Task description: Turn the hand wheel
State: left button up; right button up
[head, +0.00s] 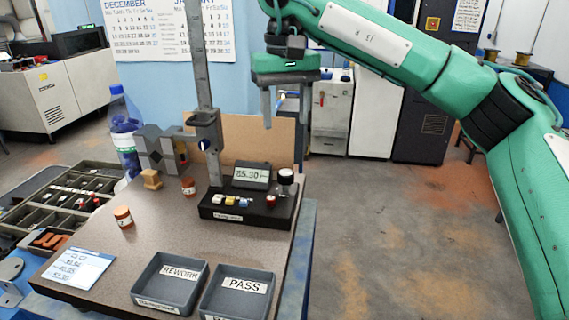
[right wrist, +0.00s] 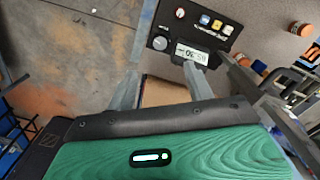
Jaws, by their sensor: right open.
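A black gauge base (head: 232,209) stands on the bench, with a small display (head: 252,175), several coloured buttons and a grey upright column (head: 199,75). A round knob with a dark top (head: 286,177), which looks like the hand wheel, stands at the base's right end. In the right wrist view the grey knob (right wrist: 160,43) shows beyond my fingers. My right gripper (head: 285,122) is open and empty, above the knob and apart from it. The column's carriage (head: 207,132) has a fitting on its left side; I cannot tell whether it turns. My left gripper is not in view.
Two dark trays, REWORK (head: 176,278) and PASS (head: 238,292), sit at the bench front. A brown board (head: 255,140) stands behind the gauge. The floor to the right is free.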

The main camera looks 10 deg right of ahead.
send_over(286, 173)
notch_tip(286, 173, down, 6)
jog(key=shift+w+r+p, duration=0.1)
jog(key=shift+r+p, duration=0.05)
jog(key=shift+p, duration=0.15)
notch_tip(286, 173, down, 5)
jog(key=shift+f+p, duration=0.1)
jog(key=shift+p, duration=0.2)
jog(key=shift+f, duration=0.5)
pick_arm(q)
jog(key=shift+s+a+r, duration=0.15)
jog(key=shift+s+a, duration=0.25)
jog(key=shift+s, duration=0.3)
